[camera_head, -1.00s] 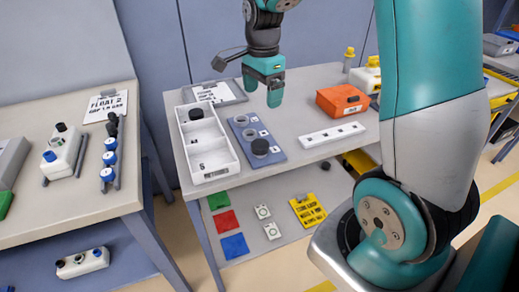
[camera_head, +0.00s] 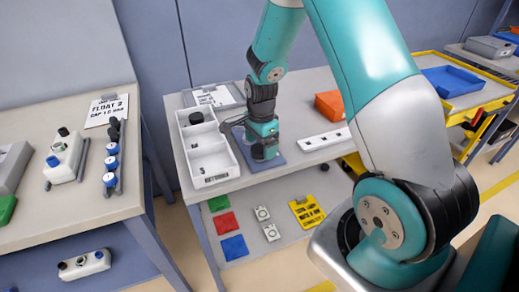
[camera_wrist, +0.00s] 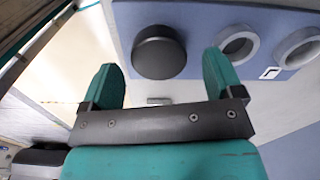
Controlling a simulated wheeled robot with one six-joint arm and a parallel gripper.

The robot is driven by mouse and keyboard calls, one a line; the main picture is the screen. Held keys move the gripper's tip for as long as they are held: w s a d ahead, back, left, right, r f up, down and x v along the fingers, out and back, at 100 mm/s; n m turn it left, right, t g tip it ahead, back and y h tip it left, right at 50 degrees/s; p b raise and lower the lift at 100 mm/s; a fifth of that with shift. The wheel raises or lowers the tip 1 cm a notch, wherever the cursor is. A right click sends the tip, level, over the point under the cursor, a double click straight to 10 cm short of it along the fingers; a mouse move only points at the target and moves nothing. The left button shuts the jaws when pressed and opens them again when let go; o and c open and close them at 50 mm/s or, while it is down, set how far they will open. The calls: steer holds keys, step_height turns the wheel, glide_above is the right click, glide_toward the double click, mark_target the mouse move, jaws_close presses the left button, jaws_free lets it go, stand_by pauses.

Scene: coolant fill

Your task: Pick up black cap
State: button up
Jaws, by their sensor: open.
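A round black cap (camera_wrist: 158,55) sits on the blue board (camera_wrist: 205,18) in the wrist view, at the end of the board beside two grey rings. My gripper (camera_wrist: 162,72) is open, with one teal finger on each side of the cap in this view. I cannot tell whether the fingers reach down around it; no touch shows. In the head view my gripper (camera_head: 264,148) is low over the blue board (camera_head: 278,161) and mostly hides the cap. A second black cap (camera_head: 196,117) lies in the far compartment of the white tray.
The white divided tray (camera_head: 216,177) stands just left of my gripper. A white strip with holes (camera_head: 322,139) and an orange box (camera_head: 329,105) are to the right. A clipboard (camera_head: 212,96) lies behind. Another bench with capped parts (camera_head: 64,155) is at far left.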

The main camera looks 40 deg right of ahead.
step_height(320, 180, down, 2)
steer(key=shift+f, duration=0.1)
steer(key=c, duration=1.1)
